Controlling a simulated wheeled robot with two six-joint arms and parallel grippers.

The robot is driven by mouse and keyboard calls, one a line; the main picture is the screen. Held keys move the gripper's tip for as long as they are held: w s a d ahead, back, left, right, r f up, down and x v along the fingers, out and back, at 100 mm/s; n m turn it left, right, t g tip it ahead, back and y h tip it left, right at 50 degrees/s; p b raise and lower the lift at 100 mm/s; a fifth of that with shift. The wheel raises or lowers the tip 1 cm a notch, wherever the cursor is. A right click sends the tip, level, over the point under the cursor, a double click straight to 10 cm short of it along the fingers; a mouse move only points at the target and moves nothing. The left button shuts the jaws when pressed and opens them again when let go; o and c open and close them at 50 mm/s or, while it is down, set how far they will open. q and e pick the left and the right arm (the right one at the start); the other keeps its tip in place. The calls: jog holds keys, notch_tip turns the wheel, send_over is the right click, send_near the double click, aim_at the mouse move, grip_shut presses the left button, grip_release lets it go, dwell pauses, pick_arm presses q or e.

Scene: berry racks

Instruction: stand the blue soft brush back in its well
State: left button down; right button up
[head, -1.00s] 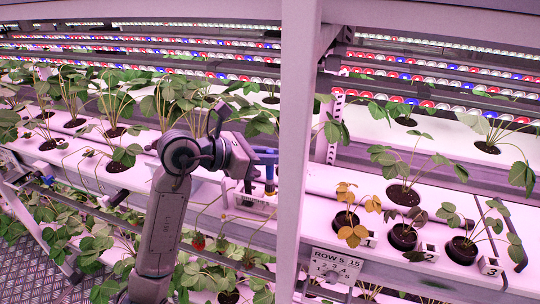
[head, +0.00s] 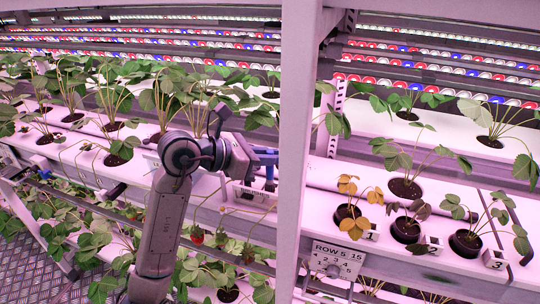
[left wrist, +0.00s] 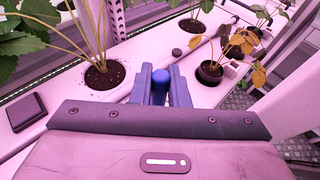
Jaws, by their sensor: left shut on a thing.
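My left gripper (head: 266,158) is above the white holder (head: 252,196) on the shelf edge, just left of the grey post. Its blue fingers are shut on the blue soft brush, whose rounded blue handle top (left wrist: 160,80) shows between them in the left wrist view. In the head view the brush's lower part is small and dark against the holder. I cannot tell whether its tip is inside a well. My right gripper is not in view.
The grey post (head: 297,150) stands close to the right of the gripper. Potted plants, one with yellowed leaves (head: 350,210), line the shelf on the right, with number blocks (head: 493,258) beside pots. A dark square pad (left wrist: 27,111) lies on the left in the left wrist view.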

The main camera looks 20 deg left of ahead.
pick_arm(q)
jog(key=shift+f+b, duration=1.15)
jog(key=shift+f, duration=0.25)
jog(key=c, duration=1.3)
grip_release()
jog(key=o, duration=0.4)
jog(key=shift+r, duration=0.1)
jog(key=shift+r+p, duration=0.95)
jog(key=shift+r, duration=0.25)
jog(key=shift+r+p, duration=1.25)
jog(key=shift+r, duration=0.55)
